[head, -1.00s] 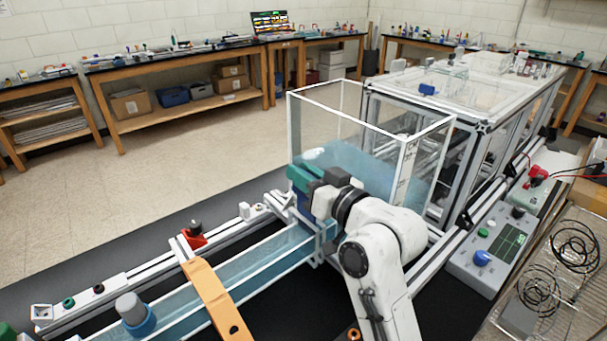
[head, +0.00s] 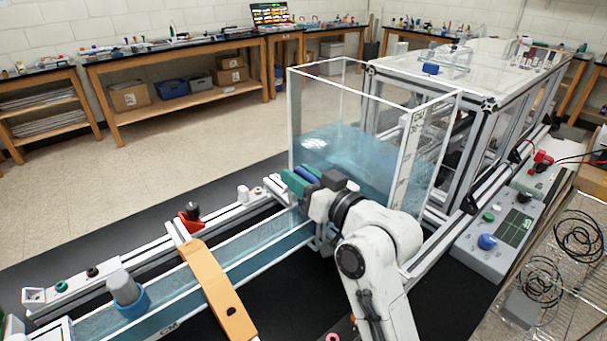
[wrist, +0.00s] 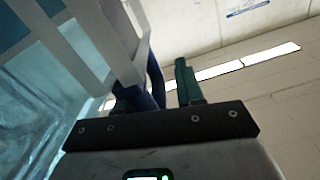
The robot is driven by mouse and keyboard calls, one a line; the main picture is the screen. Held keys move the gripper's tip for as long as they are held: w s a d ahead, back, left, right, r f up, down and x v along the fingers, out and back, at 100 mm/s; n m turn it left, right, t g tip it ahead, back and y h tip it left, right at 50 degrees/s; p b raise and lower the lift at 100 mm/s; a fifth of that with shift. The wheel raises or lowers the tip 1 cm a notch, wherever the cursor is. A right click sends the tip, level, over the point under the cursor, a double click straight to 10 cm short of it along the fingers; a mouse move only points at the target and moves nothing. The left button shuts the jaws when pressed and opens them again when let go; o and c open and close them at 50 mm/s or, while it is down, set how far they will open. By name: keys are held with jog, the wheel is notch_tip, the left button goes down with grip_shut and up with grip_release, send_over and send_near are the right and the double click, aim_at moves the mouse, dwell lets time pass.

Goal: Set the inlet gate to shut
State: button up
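My gripper (head: 300,181) is at the near left corner of the clear water tank (head: 342,160), where the long channel (head: 255,243) meets it.
An orange strap (head: 215,290) crosses the channel. A red-and-black fitting (head: 190,217) sits on the rail behind. A grey cylinder with a blue collar (head: 128,293) stands at the channel's left. A control box with a blue knob (head: 487,241) is at right. The floor behind is clear.

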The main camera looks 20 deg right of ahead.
jog(key=shift+o, duration=0.2)
jog(key=shift+d+r, duration=0.1)
jog(key=shift+d, duration=0.05)
jog(key=shift+s, duration=0.15)
jog(key=b+v, duration=0.2)
jog(key=v, duration=0.8)
jog(key=shift+s, duration=0.2)
